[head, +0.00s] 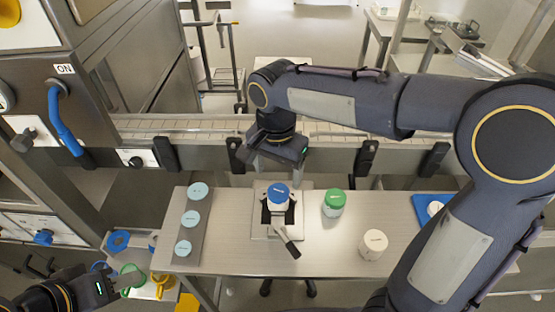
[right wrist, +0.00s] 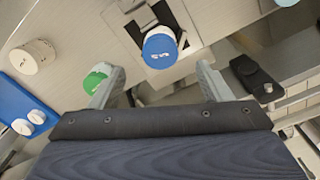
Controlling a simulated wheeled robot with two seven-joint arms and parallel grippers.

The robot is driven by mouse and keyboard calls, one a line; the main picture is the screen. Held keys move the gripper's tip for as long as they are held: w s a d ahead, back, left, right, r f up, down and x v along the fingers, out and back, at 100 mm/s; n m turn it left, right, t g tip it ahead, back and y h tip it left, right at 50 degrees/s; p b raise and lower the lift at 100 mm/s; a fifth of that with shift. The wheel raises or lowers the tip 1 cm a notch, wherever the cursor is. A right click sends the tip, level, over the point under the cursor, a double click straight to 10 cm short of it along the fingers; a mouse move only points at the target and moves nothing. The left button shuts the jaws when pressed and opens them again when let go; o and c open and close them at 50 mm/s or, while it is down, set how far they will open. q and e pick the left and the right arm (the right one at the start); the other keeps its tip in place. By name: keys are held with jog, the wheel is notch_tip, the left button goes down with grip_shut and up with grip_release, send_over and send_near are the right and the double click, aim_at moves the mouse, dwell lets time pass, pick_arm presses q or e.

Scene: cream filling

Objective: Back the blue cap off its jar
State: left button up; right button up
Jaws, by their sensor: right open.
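The blue cap (head: 278,191) sits on its white jar (head: 278,204), which stands upright in a clamp fixture (head: 262,230) with dark jaws and a lever. The cap also shows in the right wrist view (right wrist: 160,48). My right gripper (head: 278,172) is open and empty, just behind the jar in the head view. In the right wrist view its fingers (right wrist: 160,74) are spread to either side, with the cap beyond them and apart from them. My left gripper (head: 112,288) is at the lower left, away from the jar; its fingers are not clear.
A green-capped jar (head: 334,201) and a white-lidded jar (head: 374,243) stand right of the fixture. A blue tray (head: 423,214) lies further right, partly behind my right arm. A strip with light-blue discs (head: 190,220) is at left. A conveyor (head: 200,128) runs behind the table.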

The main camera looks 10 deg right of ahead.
aim_at(279, 192)
notch_tip(279, 192, down, 6)
jog(key=shift+f, duration=0.1)
dwell(0.4)
jog(key=c, duration=1)
jog(key=shift+d+n, duration=0.1)
jog(key=shift+n, duration=0.9)
jog(key=n, duration=0.2)
jog(key=shift+s+n+p, duration=0.1)
jog(key=shift+n+p, duration=0.25)
jog(key=shift+n, duration=0.55)
